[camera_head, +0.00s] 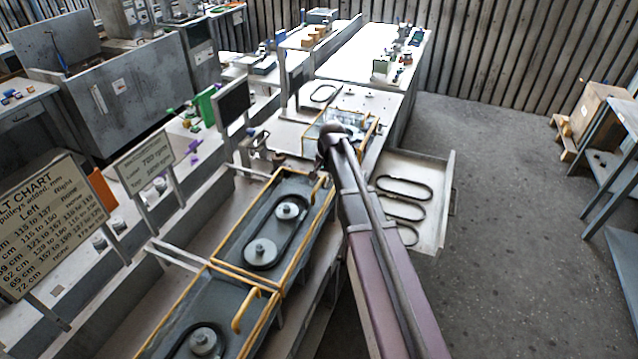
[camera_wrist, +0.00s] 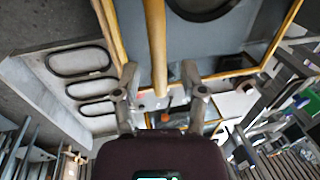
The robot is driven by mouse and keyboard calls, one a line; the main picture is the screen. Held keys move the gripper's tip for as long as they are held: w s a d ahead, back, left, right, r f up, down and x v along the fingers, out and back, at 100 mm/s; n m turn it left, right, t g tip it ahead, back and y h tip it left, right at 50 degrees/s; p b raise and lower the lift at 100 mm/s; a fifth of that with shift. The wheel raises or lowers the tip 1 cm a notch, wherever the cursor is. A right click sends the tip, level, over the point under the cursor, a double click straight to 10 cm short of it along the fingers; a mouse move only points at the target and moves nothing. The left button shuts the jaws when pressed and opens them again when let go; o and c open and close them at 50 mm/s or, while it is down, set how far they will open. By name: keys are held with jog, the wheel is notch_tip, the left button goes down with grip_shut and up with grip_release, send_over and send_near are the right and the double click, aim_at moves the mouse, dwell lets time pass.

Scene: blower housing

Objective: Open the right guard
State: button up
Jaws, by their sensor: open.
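The far guard (camera_head: 224,243), which I take as the right one, is a clear panel in a yellow frame. It lies closed over a grey tray with two pulleys (camera_head: 262,252) and a belt. My gripper (camera_wrist: 160,92) is open in the wrist view, its fingers on either side of a yellow bar (camera_wrist: 155,40). The bar looks like the guard's handle; I cannot tell whether the fingers touch it. In the head view my gripper is small and partly hidden by my arm near the guard's far right corner. A nearer guard has a yellow handle (camera_head: 243,312).
A drawer (camera_head: 432,215) with several black belts juts out to the right of the machine, near my arm. A chart board (camera_head: 45,225) and a smaller sign (camera_head: 146,162) stand at the left. The floor (camera_head: 500,190) at the right is clear up to a shelf and a crate.

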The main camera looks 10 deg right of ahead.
dwell(0.3)
grip_shut()
jog(key=shift+a, duration=0.15)
jog(key=w+a, duration=0.7)
jog(key=a, duration=0.3)
jog(key=w+a, duration=0.7)
jog(key=a, duration=0.3)
jog(key=shift+a, duration=0.4)
jog(key=shift+w+a, duration=0.1)
grip_release()
jog(key=shift+r, duration=0.1)
